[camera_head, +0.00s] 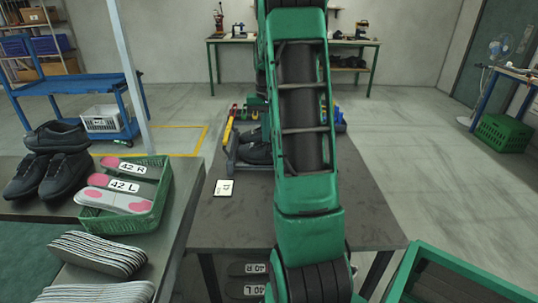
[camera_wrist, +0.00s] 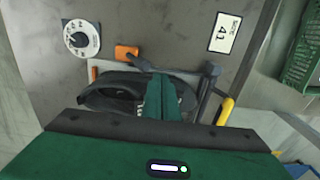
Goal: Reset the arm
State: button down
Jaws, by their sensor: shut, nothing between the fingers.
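My green arm rises through the middle of the head view. My gripper (camera_wrist: 163,98) shows in the wrist view as two green fingers pressed together, with nothing between them. It is over a black shoe (camera_wrist: 108,93) that lies in a grey holder (camera_wrist: 210,75). I cannot tell how far above the shoe the fingertips are. In the head view, black shoes (camera_head: 257,153) show in the holder on the dark workbench (camera_head: 232,225), partly hidden by my arm. The gripper itself is hidden there.
A size card (camera_wrist: 224,33), a dial (camera_wrist: 81,38) and an orange-handled tool (camera_wrist: 127,51) lie near the holder. The left table holds a green basket (camera_head: 150,220) of insoles, several black shoes (camera_head: 62,170) and striped insole stacks (camera_head: 100,252).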

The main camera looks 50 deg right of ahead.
dwell(0.4)
jog(key=s+a+r+n, duration=0.1)
jog(key=s+a+r, duration=0.2)
jog(key=s+a, duration=0.4)
jog(key=s+a+r+n, duration=0.1)
jog(key=s+a+r, duration=0.3)
jog(key=a, duration=0.5)
jog(key=s+a+f, duration=0.1)
jog(key=s+a, duration=0.4)
jog(key=s, duration=0.2)
jog(key=s+a+f+n, duration=0.1)
jog(key=s+a+f, duration=0.1)
jog(key=s+a, duration=0.4)
jog(key=shift+s+f+n, duration=0.25)
jog(key=shift+s+n, duration=0.05)
jog(key=shift+s, duration=0.8)
